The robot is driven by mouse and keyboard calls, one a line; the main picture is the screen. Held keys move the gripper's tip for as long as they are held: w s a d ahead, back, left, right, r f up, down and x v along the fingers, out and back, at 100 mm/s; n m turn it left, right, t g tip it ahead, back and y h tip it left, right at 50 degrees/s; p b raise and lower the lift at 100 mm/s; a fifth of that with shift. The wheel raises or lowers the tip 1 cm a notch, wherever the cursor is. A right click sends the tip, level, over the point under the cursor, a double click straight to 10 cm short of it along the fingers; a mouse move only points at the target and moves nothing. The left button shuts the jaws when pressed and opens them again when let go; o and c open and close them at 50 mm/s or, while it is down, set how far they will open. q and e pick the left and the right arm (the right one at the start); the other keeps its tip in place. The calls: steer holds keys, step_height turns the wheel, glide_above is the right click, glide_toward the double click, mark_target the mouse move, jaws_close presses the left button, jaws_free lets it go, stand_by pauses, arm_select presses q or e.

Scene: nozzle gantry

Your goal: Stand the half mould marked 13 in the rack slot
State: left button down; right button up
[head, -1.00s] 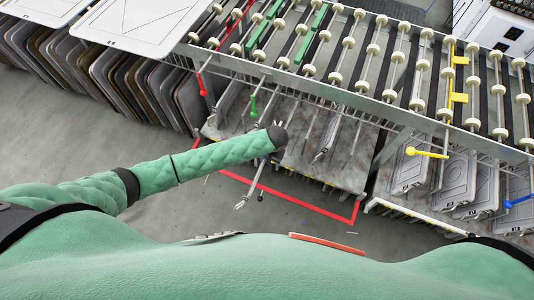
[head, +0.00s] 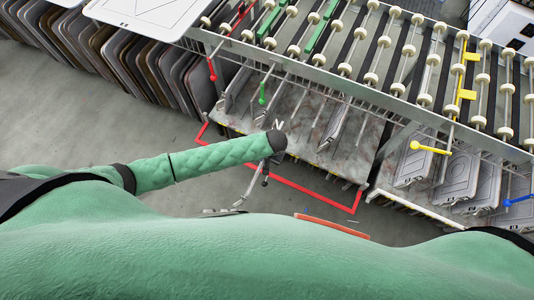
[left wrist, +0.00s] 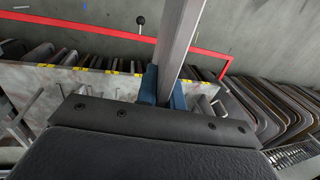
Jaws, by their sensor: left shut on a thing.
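My left gripper (left wrist: 164,88) shows in the left wrist view, its blue fingers shut on a narrow grey piece (left wrist: 179,40). The piece looks like a slab seen edge-on and runs from the fingers to the top edge. No number 13 is readable, so I cannot confirm its mark. In the head view my left wrist hides most of the gripper, close in front of the rack under the roller conveyor. The rack's marbled panel (head: 300,108) shows there with slanted bars and grey plates. I cannot tell which slot is free. My right gripper is not in view.
The roller conveyor (head: 350,50) overhangs the rack. A red frame (head: 310,192) borders the rack's front near the floor. Grey moulds (head: 468,188) stand at the right, and a row of plates (head: 150,75) at the left. Yellow (head: 430,148) and green (head: 262,92) knobs stick out.

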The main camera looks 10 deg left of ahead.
arm_select(q)
steer(key=shift+s+a, duration=0.35)
steer(key=shift+s, duration=0.8)
steer(key=shift+s+a, duration=0.35)
steer(key=shift+s, duration=0.75)
steer(key=shift+s+a, duration=0.35)
steer(key=shift+s, duration=0.8)
steer(key=shift+f, duration=0.15)
